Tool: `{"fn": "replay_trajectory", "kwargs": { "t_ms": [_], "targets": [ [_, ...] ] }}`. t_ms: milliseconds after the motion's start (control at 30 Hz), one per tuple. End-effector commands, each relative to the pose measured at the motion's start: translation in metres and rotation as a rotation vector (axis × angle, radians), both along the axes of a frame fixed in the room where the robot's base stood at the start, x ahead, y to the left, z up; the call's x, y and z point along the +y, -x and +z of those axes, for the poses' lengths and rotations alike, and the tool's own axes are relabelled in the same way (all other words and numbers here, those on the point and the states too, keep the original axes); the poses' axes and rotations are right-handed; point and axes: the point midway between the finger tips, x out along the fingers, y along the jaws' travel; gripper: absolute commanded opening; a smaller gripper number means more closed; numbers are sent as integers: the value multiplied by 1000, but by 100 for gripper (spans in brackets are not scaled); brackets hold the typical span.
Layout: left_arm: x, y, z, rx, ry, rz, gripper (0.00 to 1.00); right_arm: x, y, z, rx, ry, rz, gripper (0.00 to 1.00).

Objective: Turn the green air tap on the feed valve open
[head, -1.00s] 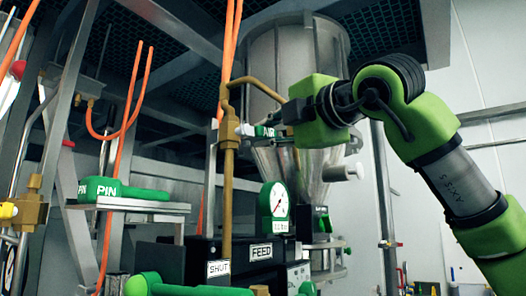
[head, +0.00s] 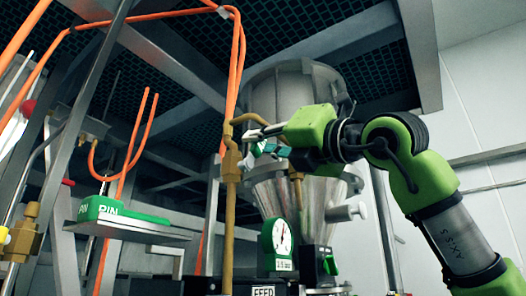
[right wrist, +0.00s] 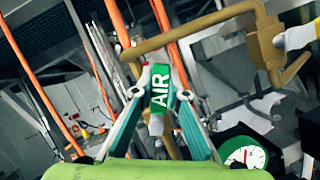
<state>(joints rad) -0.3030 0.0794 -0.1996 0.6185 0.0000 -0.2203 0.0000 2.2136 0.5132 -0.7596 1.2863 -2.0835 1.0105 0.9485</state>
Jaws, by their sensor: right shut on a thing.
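The green tap handle, labelled AIR (right wrist: 186,118), lies between the fingers of my right gripper (right wrist: 160,82) in the right wrist view. In the head view my right gripper (head: 258,142) reaches in from the right and is shut on the handle, beside the brass pipe fitting. The fingers hide much of the handle there, and its label cannot be read. The brass pipe (head: 229,190) rises on the left of the handle and also shows in the right wrist view (right wrist: 200,32). My left gripper is not in view.
A green-framed gauge (head: 280,238) and the FEED label (head: 263,291) sit below. The metal hopper (head: 290,100) stands behind the gripper. Orange hoses (head: 236,60) hang close to the pipe.

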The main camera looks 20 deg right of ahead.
Motion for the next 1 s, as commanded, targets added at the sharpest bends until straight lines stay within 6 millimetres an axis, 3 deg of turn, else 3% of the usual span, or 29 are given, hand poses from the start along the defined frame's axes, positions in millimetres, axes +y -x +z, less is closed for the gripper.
{"fn": "replay_trajectory", "kwargs": {
  "t_ms": [500, 1000],
  "targets": [
    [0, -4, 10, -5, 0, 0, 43, 18, 11, 3, -226, 305, 2, 0],
    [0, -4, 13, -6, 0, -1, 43, 23, 15, 2, -286, 385, 3, 0]
  ]
}}
